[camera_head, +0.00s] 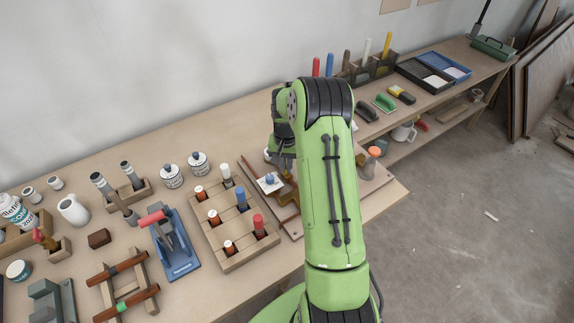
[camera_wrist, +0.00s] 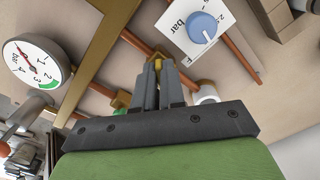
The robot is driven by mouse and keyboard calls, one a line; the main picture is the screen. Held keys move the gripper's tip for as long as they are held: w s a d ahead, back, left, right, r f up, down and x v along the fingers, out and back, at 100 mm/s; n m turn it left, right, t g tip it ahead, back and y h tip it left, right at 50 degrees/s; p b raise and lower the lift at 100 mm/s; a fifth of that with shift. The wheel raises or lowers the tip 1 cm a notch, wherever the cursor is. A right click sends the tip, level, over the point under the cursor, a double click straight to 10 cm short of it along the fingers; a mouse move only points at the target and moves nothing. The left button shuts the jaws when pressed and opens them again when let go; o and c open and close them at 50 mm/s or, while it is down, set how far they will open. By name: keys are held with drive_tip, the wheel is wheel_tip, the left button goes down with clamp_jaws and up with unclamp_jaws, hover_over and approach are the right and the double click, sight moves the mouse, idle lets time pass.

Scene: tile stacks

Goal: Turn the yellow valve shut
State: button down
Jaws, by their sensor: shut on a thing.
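The yellow valve (camera_wrist: 158,56) shows as a small yellow piece at my fingertips in the wrist view, on a copper pipe. My gripper (camera_wrist: 158,68) is shut on it, and the fingers hide most of the handle. In the head view my gripper (camera_head: 284,163) points down over the pipe board, and my arm hides the valve there. A blue knob (camera_wrist: 202,27) on a white card is just beyond the fingertips; it also shows in the head view (camera_head: 270,179). A round gauge (camera_wrist: 33,62) marked "bar" is at the left of the wrist view.
Copper pipes (camera_wrist: 237,55) run across the board close to my fingers. A green part (camera_wrist: 122,98) sits beside the fingers. A wooden block rack (camera_head: 225,238) with red, white and blue pegs stands left of the board. An orange-topped item (camera_head: 375,151) is at its right.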

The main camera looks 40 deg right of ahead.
drive_tip(key=m, duration=0.5)
drive_tip(key=shift+w+a+m+b, duration=0.1)
drive_tip(key=shift+w+m+b, duration=0.1)
drive_tip(key=shift+m+b, duration=0.1)
drive_tip(key=shift+w+m, duration=0.15)
drive_tip(key=shift+m, duration=2.15)
drive_tip(key=shift+r, duration=0.1)
drive_tip(key=c, duration=1.2)
unclamp_jaws()
wheel_tip(320, 180, up, 16)
drive_tip(key=shift+f+p, duration=0.15)
drive_tip(key=shift+p, duration=1)
